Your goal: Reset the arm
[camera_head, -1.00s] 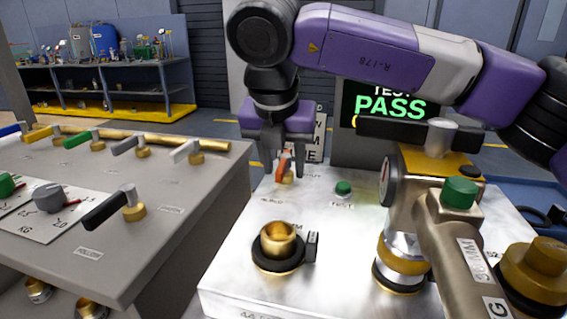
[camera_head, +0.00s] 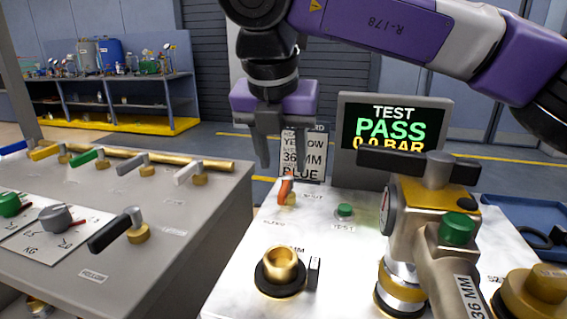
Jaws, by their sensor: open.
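My gripper (camera_head: 277,150) hangs from my purple and black arm above the back of the white bench top (camera_head: 235,260). Its dark fingers are apart with nothing between them. The fingertips are above and slightly behind a small orange lever (camera_head: 286,190) on a brass valve, apart from it as far as I can tell. A screen (camera_head: 395,125) behind the bench reads "TEST PASS 0.0 BAR".
A green test button (camera_head: 345,210), an open brass port (camera_head: 282,268) and a metal coupling with a black handle (camera_head: 430,210) stand on the bench. A grey console (camera_head: 190,235) with several coloured levers is at left. A card (camera_head: 303,155) stands behind my gripper.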

